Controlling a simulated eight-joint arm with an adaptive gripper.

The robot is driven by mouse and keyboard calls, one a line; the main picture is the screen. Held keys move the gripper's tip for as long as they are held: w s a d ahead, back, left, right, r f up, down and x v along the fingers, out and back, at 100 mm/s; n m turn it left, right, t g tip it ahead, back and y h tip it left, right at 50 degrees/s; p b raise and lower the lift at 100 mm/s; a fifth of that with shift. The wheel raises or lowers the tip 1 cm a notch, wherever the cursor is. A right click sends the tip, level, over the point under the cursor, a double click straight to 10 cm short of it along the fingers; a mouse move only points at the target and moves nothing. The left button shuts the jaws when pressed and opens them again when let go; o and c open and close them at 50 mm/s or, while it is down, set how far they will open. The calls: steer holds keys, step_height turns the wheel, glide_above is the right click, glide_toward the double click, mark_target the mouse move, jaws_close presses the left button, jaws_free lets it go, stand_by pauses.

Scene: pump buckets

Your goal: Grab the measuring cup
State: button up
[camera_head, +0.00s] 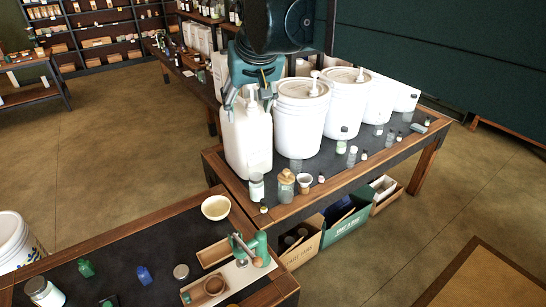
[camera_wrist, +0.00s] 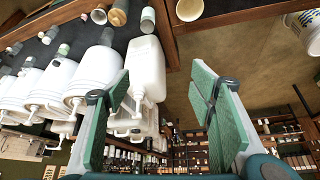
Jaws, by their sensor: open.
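I cannot pick out a measuring cup with certainty. A cream, open-topped bowl or cup (camera_head: 216,207) stands at the back edge of the near table; it also shows at the top of the wrist view (camera_wrist: 189,9). A smaller pale cup-like vessel (camera_head: 304,184) stands among jars on the far table's front edge. My gripper (camera_head: 249,97) is above the white pump jug (camera_head: 247,145), with its fingers overlapping the jug's top in the head view. In the wrist view my gripper (camera_wrist: 161,72) is wide open, with nothing held. The jug (camera_wrist: 148,65) shows beside the left finger there.
Several white pump buckets (camera_head: 302,118) stand in a row right of the jug. Small bottles and a corked jar (camera_head: 286,184) line the table's front edge. The near table holds a wooden tray (camera_head: 213,255) and a green device (camera_head: 262,247). Open floor lies left.

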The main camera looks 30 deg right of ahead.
steer(key=w+d+m+g+h+b, duration=0.1)
steer(key=w+d+m+b, duration=0.15)
steer(key=w+d, duration=1.15)
steer(key=m+g+b, duration=0.2)
steer(key=m, duration=0.1)
glide_above(296, 158)
steer(key=s+a, duration=0.2)
steer(key=s, duration=0.1)
step_height(296, 158, down, 7)
steer(key=shift+h, duration=0.3)
steer(key=f, duration=3.7)
steer(key=shift+w+a+f, duration=0.1)
steer(key=shift+w+f, duration=0.05)
steer(key=shift+w, duration=0.05)
steer(key=shift+f, duration=0.1)
steer(key=shift+b+x, duration=0.4)
steer(key=shift+x, duration=0.8)
steer(key=shift+b+x, duration=1)
steer(key=shift+x, duration=1.6)
